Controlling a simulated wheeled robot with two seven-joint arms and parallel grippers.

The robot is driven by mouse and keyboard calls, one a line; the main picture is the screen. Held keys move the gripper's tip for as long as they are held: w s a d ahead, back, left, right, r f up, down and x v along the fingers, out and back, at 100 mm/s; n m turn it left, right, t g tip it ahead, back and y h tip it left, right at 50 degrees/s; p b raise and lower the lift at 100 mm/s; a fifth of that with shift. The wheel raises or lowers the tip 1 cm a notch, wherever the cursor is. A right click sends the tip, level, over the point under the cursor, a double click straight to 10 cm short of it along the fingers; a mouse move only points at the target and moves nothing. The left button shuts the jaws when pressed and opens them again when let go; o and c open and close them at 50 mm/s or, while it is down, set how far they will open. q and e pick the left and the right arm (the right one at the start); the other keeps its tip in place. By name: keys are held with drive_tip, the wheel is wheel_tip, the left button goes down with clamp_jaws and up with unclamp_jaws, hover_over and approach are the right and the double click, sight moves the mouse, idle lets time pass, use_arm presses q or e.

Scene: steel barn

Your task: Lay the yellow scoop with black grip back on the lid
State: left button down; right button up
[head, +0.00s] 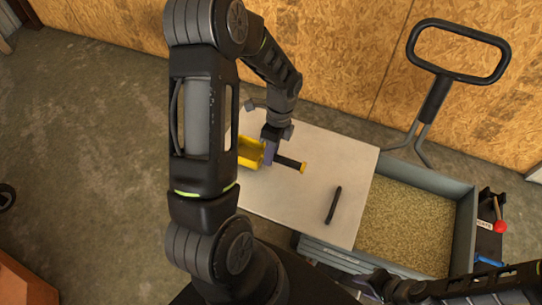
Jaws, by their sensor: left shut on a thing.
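The yellow scoop (247,152) has a black grip (289,162) with a yellow end. It is over the left part of the pale lid (300,205); I cannot tell whether it touches the lid. My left gripper (270,150) points down and is shut on the scoop where the grip meets the yellow bowl. My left arm hides part of the bowl and the lid's left edge. The lid has a black handle (333,205) to the right of the scoop. My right gripper (375,286) is low in the picture, in front of the bin; its jaws are unclear.
A grey cart bin (460,225) filled with grain-like material (405,223) is right of the lid. Its black pull handle (437,98) stands up behind. A small rack with a red knob (500,227) is at its right. An orange box (22,285) is at lower left.

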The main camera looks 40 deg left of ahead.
use_arm(q)
wheel_tip(320, 180, down, 2)
drive_tip(key=c, duration=1.3)
unclamp_jaws()
drive_tip(key=shift+o, duration=0.2)
drive_tip(key=v, duration=1.2)
drive_tip(key=shift+b, duration=0.35)
